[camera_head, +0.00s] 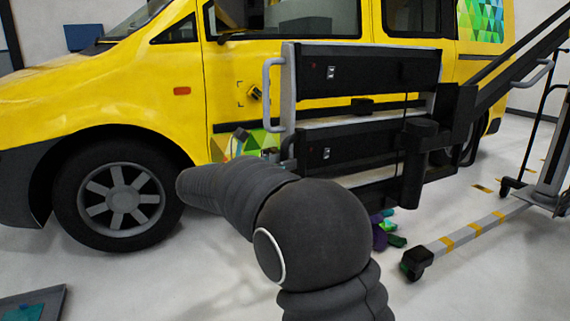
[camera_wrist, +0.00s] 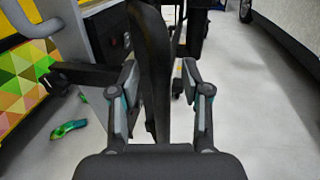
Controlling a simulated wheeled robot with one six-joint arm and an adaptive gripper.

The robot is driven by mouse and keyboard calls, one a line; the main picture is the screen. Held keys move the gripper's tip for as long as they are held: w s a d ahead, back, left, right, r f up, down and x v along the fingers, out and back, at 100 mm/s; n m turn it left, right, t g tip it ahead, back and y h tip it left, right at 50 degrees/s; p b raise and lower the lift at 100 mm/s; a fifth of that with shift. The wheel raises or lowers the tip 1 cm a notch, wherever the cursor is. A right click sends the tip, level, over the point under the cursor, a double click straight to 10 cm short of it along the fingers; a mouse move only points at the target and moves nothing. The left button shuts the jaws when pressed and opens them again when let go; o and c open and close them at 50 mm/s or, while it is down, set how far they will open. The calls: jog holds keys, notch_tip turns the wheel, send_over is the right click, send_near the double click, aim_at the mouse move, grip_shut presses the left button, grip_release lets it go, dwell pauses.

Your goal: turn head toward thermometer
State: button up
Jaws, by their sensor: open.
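I cannot clearly identify a thermometer in either view. A small black-and-yellow object (camera_head: 255,93) sits against the yellow van door inside dark corner marks in the head view; it is too small to tell what it is. My gripper (camera_wrist: 160,78) is open in the wrist view, its two fingers apart. A dark upright bar (camera_wrist: 152,50) shows between the fingers; I cannot tell how close it is, and nothing looks gripped. In the head view my dark sleeved arm crosses the middle and I cannot make out the gripper.
A yellow van (camera_head: 100,90) fills the back. A dark lift or cart with drawers (camera_head: 360,70) stands before it. A wheeled leg with yellow stripes (camera_head: 475,228) reaches along the floor at right. Green and purple pieces (camera_head: 385,232) lie below.

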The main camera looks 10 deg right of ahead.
jog(key=shift+w+d, duration=0.25)
jog(key=shift+d, duration=0.25)
grip_shut()
